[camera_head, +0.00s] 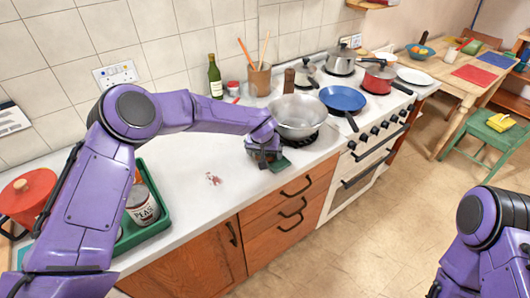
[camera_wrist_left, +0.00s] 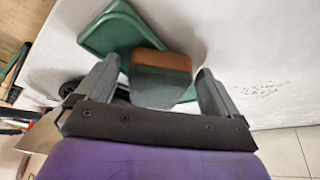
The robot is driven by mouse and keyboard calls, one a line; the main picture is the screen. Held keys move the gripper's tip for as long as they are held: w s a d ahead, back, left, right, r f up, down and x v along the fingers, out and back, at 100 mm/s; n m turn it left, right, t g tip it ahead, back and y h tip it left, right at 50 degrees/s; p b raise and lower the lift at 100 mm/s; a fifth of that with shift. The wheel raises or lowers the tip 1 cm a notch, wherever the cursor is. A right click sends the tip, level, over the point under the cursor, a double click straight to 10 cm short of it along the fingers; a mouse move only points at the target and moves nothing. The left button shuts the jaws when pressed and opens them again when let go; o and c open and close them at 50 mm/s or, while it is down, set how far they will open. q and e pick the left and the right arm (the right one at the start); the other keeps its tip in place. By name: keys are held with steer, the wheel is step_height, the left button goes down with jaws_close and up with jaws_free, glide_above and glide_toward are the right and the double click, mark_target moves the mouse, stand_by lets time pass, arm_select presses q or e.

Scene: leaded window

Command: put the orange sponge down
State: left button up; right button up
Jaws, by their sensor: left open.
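The orange sponge (camera_wrist_left: 163,75), with an orange-brown side and a dark grey-green side, shows in the left wrist view between the fingers of my left gripper (camera_wrist_left: 160,88). The fingers are open, with a gap on each side of the sponge. Just beyond the sponge is a green dish (camera_wrist_left: 112,32); I cannot tell whether the sponge rests on it. In the head view my left gripper (camera_head: 266,158) is low over the counter, in front of the steel pan, and hides the sponge. My right arm shows at the lower right; its gripper is out of view.
A steel pan (camera_head: 298,114) stands close behind my left gripper, on the hob. A green tray (camera_head: 150,228) with a can (camera_head: 141,205) is at left. A reddish stain (camera_head: 213,178) marks the white counter (camera_head: 190,160), with clear room around it.

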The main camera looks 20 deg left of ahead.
arm_select(q)
steer(key=b+v, duration=0.2)
steer(key=v, duration=1)
steer(key=shift+r, duration=0.1)
